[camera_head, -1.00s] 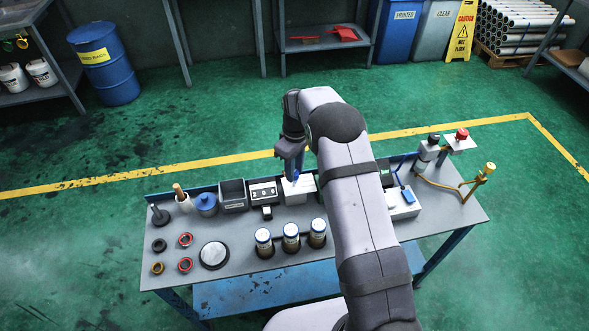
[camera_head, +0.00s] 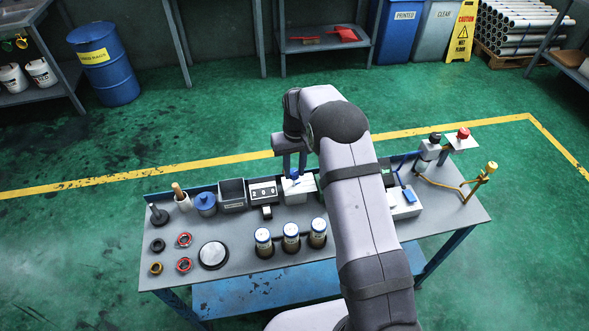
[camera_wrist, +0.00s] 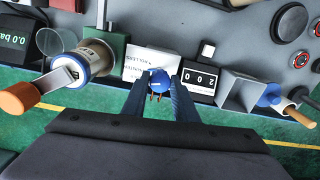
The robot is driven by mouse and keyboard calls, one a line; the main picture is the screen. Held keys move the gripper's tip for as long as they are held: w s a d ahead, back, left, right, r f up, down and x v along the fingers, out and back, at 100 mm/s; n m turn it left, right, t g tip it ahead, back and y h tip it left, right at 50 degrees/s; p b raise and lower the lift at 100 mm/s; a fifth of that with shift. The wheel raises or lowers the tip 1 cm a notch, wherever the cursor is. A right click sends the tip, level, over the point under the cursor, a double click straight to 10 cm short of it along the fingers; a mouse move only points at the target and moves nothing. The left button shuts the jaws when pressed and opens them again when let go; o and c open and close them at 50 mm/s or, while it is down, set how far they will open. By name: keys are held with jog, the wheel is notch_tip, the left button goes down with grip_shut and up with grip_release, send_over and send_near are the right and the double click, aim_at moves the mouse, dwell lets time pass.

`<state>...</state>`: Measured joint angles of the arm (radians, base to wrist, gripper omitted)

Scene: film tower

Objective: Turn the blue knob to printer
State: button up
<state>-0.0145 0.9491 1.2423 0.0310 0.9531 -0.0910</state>
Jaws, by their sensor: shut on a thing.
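The blue knob (camera_wrist: 159,80) is on a white box (camera_wrist: 150,62) with dark printed lettering, too small to read surely. In the head view the knob (camera_head: 294,174) shows on top of its box (camera_head: 300,189) near the back of the bench. My gripper (camera_wrist: 160,84) points down at the box with one finger on each side of the knob, shut on it. In the head view my gripper (camera_head: 294,172) hides part of the knob. A small pale mark shows on the knob, but I cannot tell which label it points to.
A counter (camera_head: 263,192) stands left of the box and reads 200. A grey bin (camera_head: 232,194) is beyond it. Several film cans (camera_head: 291,236) stand in front. In the wrist view a canister with an orange-tipped lever (camera_wrist: 94,60) is close on the left.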

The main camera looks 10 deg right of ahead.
aim_at(295, 172)
jog(key=shift+m, duration=0.4)
jog(key=o, duration=1.1)
jog(key=shift+c, duration=0.2)
jog(key=shift+r, duration=0.1)
notch_tip(295, 172, up, 7)
jog(key=shift+d+b, duration=0.1)
jog(key=shift+b, duration=0.95)
jog(key=shift+r, duration=0.15)
